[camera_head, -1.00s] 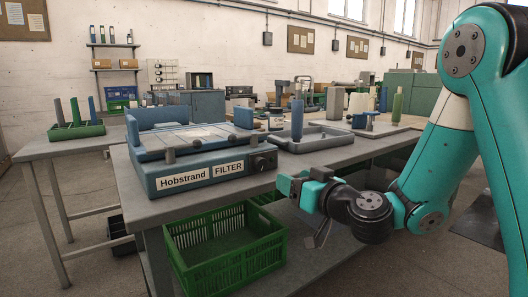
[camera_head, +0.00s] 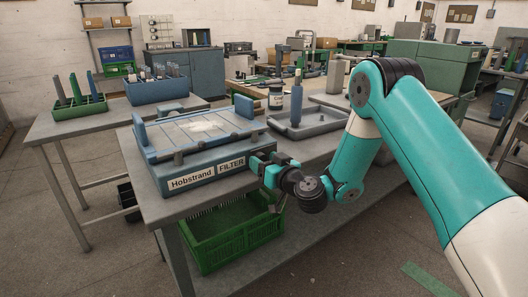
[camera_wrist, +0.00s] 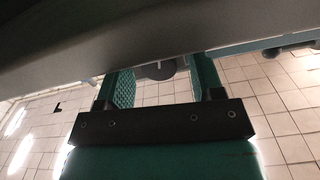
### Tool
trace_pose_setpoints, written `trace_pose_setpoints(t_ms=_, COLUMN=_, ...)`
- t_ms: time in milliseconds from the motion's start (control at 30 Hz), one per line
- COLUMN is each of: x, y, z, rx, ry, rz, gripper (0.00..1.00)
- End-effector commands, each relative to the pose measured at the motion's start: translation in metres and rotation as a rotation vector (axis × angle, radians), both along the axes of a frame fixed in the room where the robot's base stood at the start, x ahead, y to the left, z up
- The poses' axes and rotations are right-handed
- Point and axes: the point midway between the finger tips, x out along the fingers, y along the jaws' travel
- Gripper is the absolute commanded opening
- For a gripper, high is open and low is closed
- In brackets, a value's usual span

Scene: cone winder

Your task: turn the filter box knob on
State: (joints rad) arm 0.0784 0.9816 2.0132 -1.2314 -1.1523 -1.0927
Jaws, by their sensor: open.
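The blue filter box (camera_head: 203,178), labelled "Hobstrand" and "FILTER", sits at the front of the workbench. In the head view my gripper (camera_head: 262,166) is at the right end of its front face and hides the knob. In the wrist view the two teal fingers (camera_wrist: 163,80) stand open. A round grey knob (camera_wrist: 158,70) shows between their tips, partly covered by a dark slab-like surface along the top. I cannot tell whether the fingers touch it, or which way it is turned.
A green crate (camera_head: 232,240) stands below the bench front, under my gripper. A side table (camera_head: 75,125) holds racks at left.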

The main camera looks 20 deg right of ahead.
Motion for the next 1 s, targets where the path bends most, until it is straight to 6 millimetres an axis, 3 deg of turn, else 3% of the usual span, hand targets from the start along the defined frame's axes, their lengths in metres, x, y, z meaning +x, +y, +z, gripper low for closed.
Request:
trace_pose_setpoints(t_ms=367, x=0.0022, y=0.0007, z=-0.0007, rx=0.0, ry=0.0, rz=-0.001, gripper=0.59)
trace_pose_setpoints(t_ms=567, x=0.0021, y=0.0006, z=-0.0005, rx=0.0, ry=0.0, rz=0.0, gripper=0.13)
trace_pose_setpoints(t_ms=767, x=0.0021, y=0.0007, z=-0.0012, rx=0.037, ry=0.011, rz=0.0, gripper=0.12)
trace_pose_setpoints(t_ms=1000, x=0.0022, y=0.0003, z=-0.001, rx=0.217, ry=0.07, rz=0.0, gripper=0.12)
